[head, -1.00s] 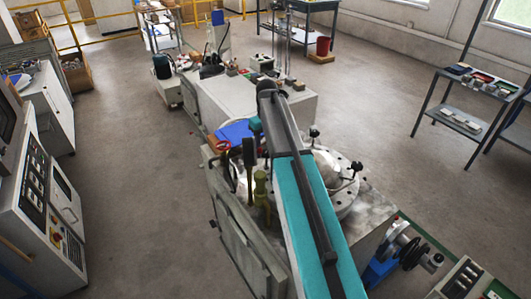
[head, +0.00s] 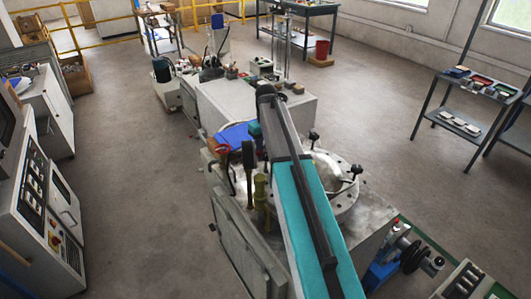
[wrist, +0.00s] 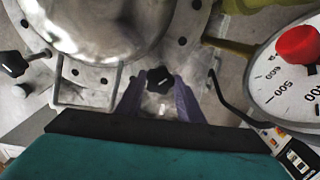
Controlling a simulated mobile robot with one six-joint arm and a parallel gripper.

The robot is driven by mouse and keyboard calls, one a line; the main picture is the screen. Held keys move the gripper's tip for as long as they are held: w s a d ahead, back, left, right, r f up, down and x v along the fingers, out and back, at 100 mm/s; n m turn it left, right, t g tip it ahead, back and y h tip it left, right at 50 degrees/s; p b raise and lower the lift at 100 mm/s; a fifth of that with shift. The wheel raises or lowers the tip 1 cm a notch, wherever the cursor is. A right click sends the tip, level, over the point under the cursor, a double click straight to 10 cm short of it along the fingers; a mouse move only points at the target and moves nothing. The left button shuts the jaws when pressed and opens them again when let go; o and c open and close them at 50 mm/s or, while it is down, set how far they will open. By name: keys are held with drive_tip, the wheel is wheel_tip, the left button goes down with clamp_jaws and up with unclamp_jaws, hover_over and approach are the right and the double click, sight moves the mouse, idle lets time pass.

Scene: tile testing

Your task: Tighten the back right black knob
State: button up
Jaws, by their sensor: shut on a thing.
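My gripper (wrist: 159,100) has two purple fingers on either side of a black star-shaped knob (wrist: 160,80) in the wrist view, and it is shut on this knob. The knob is at the rim of a round metal flange (wrist: 104,70) with a shiny dome. A second black knob (wrist: 13,63) stands on its stem at the left of the wrist view. In the head view, two black knobs show on the flange's right side, one farther back (head: 314,134) and one nearer (head: 356,168). My arm hides the gripper and the held knob there.
A white dial gauge (wrist: 290,85) with a red cap (wrist: 298,44) is close to my gripper's right in the wrist view. A blue item (head: 238,134) and upright handles (head: 249,158) crowd the machine left of my arm.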

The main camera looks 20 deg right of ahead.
drive_tip(key=shift+m, duration=0.3)
drive_tip(key=m, duration=0.8)
drive_tip(key=shift+m, duration=0.3)
drive_tip(key=m, duration=0.4)
drive_tip(key=shift+m+p, duration=0.3)
drive_tip(key=shift+p, duration=0.05)
drive_tip(key=shift+m, duration=2)
drive_tip(key=o, duration=1.1)
drive_tip(key=shift+c, duration=0.2)
drive_tip(key=shift+r, duration=0.2)
wheel_tip(320, 180, up, 14)
drive_tip(key=b, duration=0.3)
drive_tip(key=shift+f, duration=0.25)
